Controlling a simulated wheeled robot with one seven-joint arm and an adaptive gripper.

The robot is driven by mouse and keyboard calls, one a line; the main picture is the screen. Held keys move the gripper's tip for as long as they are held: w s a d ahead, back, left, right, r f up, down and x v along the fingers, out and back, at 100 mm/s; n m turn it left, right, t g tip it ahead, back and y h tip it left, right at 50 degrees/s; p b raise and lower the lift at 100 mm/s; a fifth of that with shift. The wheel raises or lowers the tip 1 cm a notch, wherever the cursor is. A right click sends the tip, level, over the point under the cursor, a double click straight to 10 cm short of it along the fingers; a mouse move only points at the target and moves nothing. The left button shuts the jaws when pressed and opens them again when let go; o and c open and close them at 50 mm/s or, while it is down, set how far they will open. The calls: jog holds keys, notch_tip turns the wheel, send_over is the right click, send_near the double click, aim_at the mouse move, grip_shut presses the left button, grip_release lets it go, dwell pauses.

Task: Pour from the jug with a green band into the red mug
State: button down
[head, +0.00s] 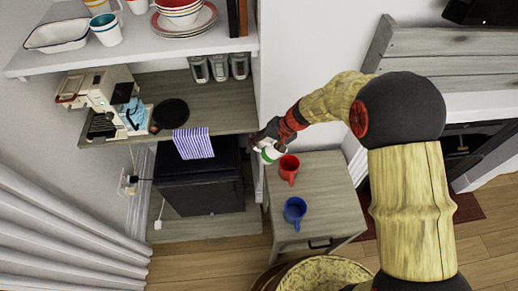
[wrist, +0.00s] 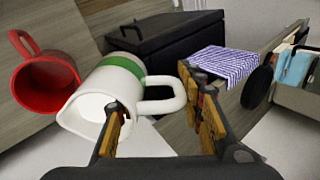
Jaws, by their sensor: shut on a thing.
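The white jug with a green band (head: 269,154) is at the end of my gripper (head: 266,143), by the small table's far left corner. In the wrist view the jug (wrist: 122,72) looks tilted, its pale open mouth toward the lower left. My gripper (wrist: 155,108) is shut on its white handle (wrist: 176,94). The red mug (head: 289,167) stands upright on the table, just right of and slightly nearer than the jug. The red mug also shows in the wrist view (wrist: 45,82), left of the jug and apart from it. No liquid is distinguishable.
A blue mug (head: 295,210) stands nearer on the small wooden table (head: 325,185). A white upper shelf (head: 130,58) holds dishes. A round woven basket (head: 325,273) is in front.

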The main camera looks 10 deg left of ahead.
jog(key=shift+r+y+b, duration=0.35)
jog(key=shift+y+b, duration=0.35)
jog(key=shift+b, duration=0.65)
jog(key=shift+d+y+b, duration=0.1)
jog(key=shift+y+b, duration=0.4)
jog(key=shift+b, duration=1.3)
jog(key=shift+r, duration=0.15)
jog(key=shift+d+y+b, duration=0.15)
jog(key=shift+y+b, duration=0.45)
jog(key=shift+b, duration=1.1)
jog(key=shift+r, duration=0.15)
jog(key=shift+d+r+y+b, duration=0.15)
jog(key=shift+y+b, duration=0.45)
jog(key=shift+b, duration=0.95)
